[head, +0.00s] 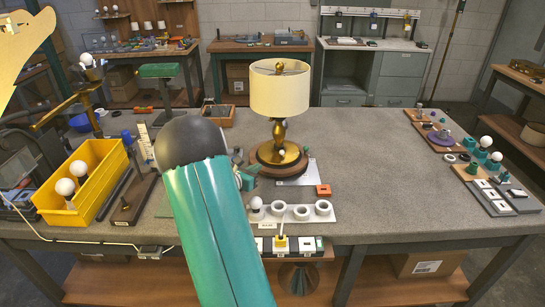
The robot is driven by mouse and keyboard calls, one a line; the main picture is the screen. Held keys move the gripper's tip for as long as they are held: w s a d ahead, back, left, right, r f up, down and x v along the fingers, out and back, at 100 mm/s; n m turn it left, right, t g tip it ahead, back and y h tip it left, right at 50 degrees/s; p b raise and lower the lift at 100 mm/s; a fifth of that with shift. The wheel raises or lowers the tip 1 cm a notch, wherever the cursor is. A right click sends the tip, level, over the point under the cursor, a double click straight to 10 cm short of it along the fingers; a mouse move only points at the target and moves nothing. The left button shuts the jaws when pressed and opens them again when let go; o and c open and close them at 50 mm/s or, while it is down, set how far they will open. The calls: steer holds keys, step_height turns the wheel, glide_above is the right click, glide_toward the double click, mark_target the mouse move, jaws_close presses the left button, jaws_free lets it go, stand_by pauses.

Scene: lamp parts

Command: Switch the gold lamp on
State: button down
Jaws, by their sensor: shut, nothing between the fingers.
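The gold lamp (278,131) stands upright near the middle of the grey bench, with a cream shade and a round wooden base. Its shade shows no clear glow. My gripper (248,176) shows only in part, as small teal and dark pieces just left of the lamp's base. It looks shut and empty; my own arm hides the rest. I cannot tell whether it touches the base. A row of small switch-like parts (307,244), one yellow, sits at the bench's front edge; I cannot tell whether any belongs to the lamp.
A yellow bin (95,178) with bulbs and a green-shaded lamp (162,71) stand left. Trays of parts (471,172) lie right. The bench between is clear.

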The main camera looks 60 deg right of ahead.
glide_toward(281, 153)
steer(key=x, duration=0.7)
steer(key=shift+w+f, duration=0.1)
steer(key=shift+w, duration=0.05)
stand_by(0.6)
steer(key=shift+t, duration=0.3)
